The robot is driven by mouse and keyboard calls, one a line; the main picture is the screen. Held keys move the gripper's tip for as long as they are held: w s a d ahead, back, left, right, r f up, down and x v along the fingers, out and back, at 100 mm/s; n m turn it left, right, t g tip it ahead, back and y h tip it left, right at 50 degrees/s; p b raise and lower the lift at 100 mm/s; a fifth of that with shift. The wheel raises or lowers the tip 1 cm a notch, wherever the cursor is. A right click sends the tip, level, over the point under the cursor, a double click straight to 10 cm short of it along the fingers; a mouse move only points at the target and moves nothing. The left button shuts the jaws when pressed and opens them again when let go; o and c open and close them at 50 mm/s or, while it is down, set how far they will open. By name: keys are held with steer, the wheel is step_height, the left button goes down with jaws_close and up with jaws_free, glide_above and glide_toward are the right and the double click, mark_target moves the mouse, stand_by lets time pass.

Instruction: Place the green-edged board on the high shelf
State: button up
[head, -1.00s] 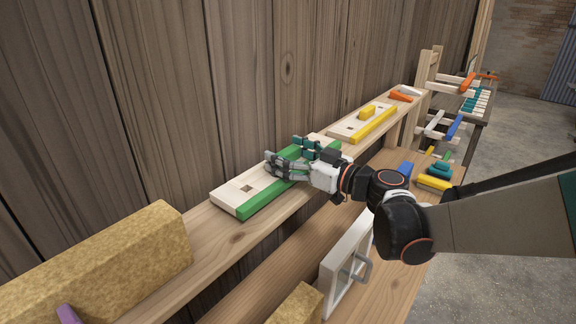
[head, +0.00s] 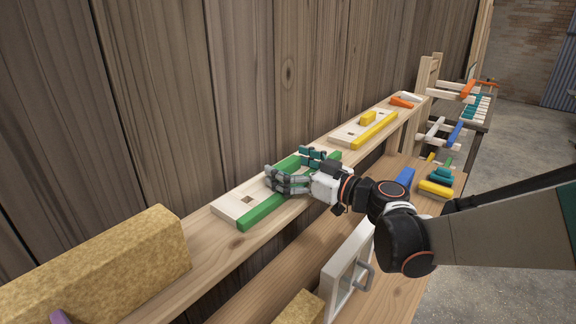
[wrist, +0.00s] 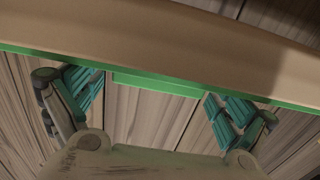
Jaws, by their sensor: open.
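The green-edged board (head: 232,207) is a pale flat board with a green strip along its front edge and a small square hole near its left end. It lies flat on the high shelf (head: 205,240) against the plank wall. My gripper (head: 303,170) is open at the board's right half, its fingers spread and covering part of it. In the wrist view, my fingers (wrist: 158,108) stand apart on either side of a green bar (wrist: 155,84). A pale band with a green edge (wrist: 215,50) crosses above them. Whether the fingers touch the board cannot be told.
A yellow-edged board (head: 345,135) with a yellow block lies farther right on the shelf, and orange and white pieces (head: 402,101) beyond it. A tan rough block (head: 110,265) is at the shelf's near left. Below, a lower shelf holds a white framed panel (head: 347,270) and colored blocks (head: 436,188).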

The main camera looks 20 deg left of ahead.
steer(key=p+v, duration=0.1)
steer(key=v, duration=1.1)
steer(key=s+d+f+m+h, duration=0.4)
steer(key=s+d+m+h, duration=0.2)
steer(key=d, duration=0.7)
steer(key=s+d+f+m+h, duration=0.4)
steer(key=s+d+m+h, duration=0.3)
steer(key=s+d+h, duration=0.3)
steer(key=s+d, duration=0.3)
steer(key=d, duration=0.1)
steer(key=shift+f+h, duration=0.2)
steer(key=shift+h, duration=0.1)
steer(key=shift+s+a, duration=0.1)
